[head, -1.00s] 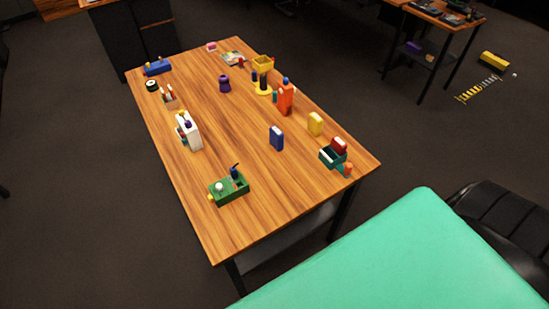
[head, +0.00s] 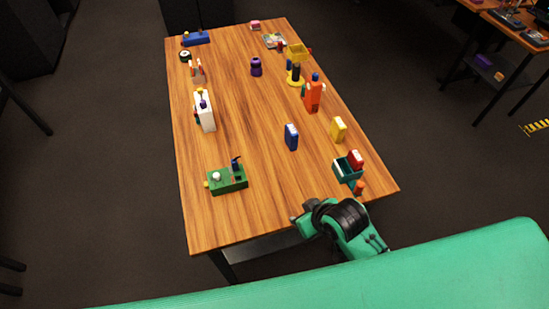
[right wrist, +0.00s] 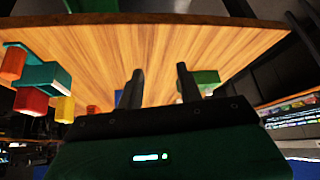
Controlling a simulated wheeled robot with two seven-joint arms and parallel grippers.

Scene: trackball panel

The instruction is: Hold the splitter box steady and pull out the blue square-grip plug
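An upright orange-red box (head: 313,97) stands right of the table's middle, with a blue piece (head: 316,77) on top and green pieces at its sides. An upright white box (head: 206,112) with small coloured plugs stands at the left edge. I cannot tell for sure which is the splitter box, or make out a square grip. My right arm shows at the table's near edge in the head view. In the right wrist view, my right gripper (right wrist: 161,77) has its fingers apart with nothing between them, away from both boxes. My left gripper is out of view.
A green panel (head: 228,180) with a white ball sits near left. A teal bin (head: 345,174) with a red block is near right. A blue block (head: 291,137) and yellow block (head: 338,130) stand between. The table's near middle is clear.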

